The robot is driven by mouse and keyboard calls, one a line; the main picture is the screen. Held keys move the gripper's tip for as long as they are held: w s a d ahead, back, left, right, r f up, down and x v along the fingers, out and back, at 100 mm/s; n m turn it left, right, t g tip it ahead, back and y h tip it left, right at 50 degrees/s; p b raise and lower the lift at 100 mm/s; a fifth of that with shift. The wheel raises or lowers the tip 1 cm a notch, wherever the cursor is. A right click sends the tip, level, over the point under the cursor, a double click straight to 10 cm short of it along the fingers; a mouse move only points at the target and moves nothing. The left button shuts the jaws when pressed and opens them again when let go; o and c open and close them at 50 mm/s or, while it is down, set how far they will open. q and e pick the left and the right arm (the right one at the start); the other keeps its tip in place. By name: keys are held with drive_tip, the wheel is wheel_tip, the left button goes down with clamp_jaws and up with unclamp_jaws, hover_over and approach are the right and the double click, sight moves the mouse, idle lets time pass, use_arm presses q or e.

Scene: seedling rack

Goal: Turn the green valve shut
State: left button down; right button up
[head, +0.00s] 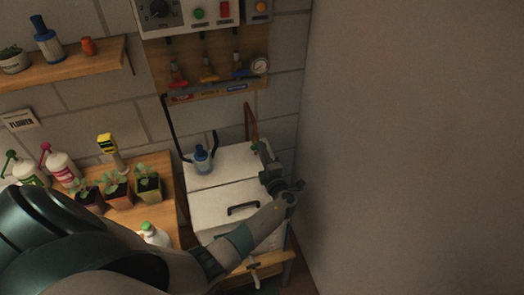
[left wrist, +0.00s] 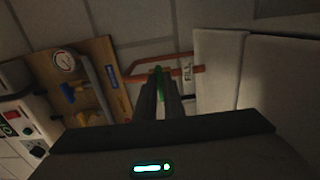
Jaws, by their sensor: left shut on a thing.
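The green valve (left wrist: 159,76) is on a copper-red pipe (left wrist: 135,79) beside a white "FILL" tag (left wrist: 187,73) in the left wrist view. My left gripper (left wrist: 161,92) is shut on the green valve's handle, and its fingers hide much of it. In the head view my left gripper (head: 261,152) reaches up to the pipe (head: 250,122) at the back right of the white box. There the valve is too small and covered to make out its handle angle. My right gripper is in neither view.
The white lidded box (head: 215,213) with a black handle stands below the gripper, a blue bottle (head: 202,158) on it. A board (head: 190,92) with red, yellow and blue valves hangs behind. Potted seedlings (head: 117,190) stand left. A bare wall (head: 410,140) closes the right.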

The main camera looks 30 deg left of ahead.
use_arm(q)
drive_tip(key=shift+a+r, duration=0.1)
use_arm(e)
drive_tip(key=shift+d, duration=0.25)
use_arm(q)
drive_tip(key=c, duration=1.9)
unclamp_jaws()
drive_tip(key=shift+o, duration=0.2)
drive_tip(key=shift+s+d+f, duration=0.2)
drive_tip(key=shift+s+d, duration=0.2)
drive_tip(key=shift+d, duration=0.2)
drive_tip(key=v, duration=1.4)
drive_tip(key=shift+s+d, duration=0.15)
drive_tip(key=shift+s, duration=0.1)
drive_tip(key=shift+s+d+r, duration=0.1)
drive_tip(key=shift+s+d, duration=0.35)
drive_tip(key=shift+d, duration=0.1)
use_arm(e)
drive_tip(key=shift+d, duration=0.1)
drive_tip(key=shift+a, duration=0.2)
